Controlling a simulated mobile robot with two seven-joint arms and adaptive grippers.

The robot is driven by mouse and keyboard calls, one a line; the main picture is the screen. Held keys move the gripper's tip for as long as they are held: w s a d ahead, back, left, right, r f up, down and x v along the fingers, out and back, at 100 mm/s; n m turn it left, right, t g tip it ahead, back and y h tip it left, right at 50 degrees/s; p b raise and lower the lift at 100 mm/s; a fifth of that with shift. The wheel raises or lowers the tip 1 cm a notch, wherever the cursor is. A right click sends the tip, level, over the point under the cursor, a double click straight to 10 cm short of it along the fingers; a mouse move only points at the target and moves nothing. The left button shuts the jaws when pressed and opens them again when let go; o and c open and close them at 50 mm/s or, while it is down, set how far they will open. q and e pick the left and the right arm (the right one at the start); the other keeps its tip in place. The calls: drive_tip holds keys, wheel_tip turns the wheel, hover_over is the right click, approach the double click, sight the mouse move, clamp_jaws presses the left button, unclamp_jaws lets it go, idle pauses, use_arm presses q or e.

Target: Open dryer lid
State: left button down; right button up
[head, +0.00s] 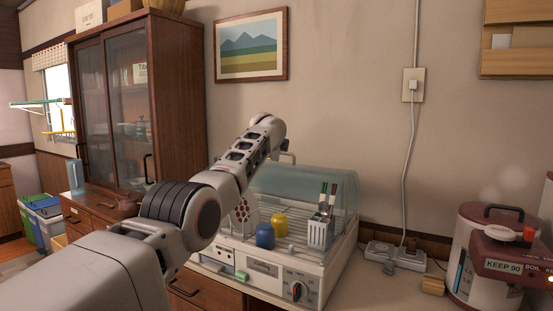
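The dish dryer (262,272) stands on the counter, a cream box with a control knob on its front. Its clear teal lid (300,180) curves over the rear of the rack; the front of the rack looks uncovered. A blue cup (265,235), a yellow cup (279,224) and a white cutlery holder (320,233) stand in the rack. My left arm reaches across from the lower left, its wrist above the lid's left end. A small grey part (288,157) shows beyond the wrist, at the lid's top; the fingers are hidden. My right gripper is out of view.
A wooden glass-door cabinet (170,100) stands at the left, behind my arm. A power strip (395,254) with a cable lies right of the dryer. A red and white water boiler (490,255) stands farther right. The wall is close behind.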

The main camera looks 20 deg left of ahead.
use_arm(q)
drive_tip(key=shift+w, duration=0.2)
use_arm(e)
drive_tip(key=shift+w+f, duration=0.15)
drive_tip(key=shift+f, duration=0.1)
use_arm(q)
drive_tip(key=shift+r, duration=0.1)
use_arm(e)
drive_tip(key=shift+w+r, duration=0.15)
use_arm(q)
drive_tip(key=c, duration=2.4)
unclamp_jaws()
drive_tip(key=shift+c, duration=0.2)
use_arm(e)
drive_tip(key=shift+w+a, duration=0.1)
use_arm(q)
drive_tip(key=shift+s+d+r, duration=0.1)
drive_tip(key=shift+d+r, duration=0.05)
drive_tip(key=shift+d, duration=0.1)
drive_tip(key=shift+s+d, duration=0.1)
drive_tip(key=shift+s, duration=0.05)
drive_tip(key=shift+s+r, duration=0.3)
drive_tip(key=shift+s, duration=0.55)
drive_tip(key=v, duration=0.9)
drive_tip(key=shift+s+r, duration=0.2)
drive_tip(key=shift+r, duration=0.05)
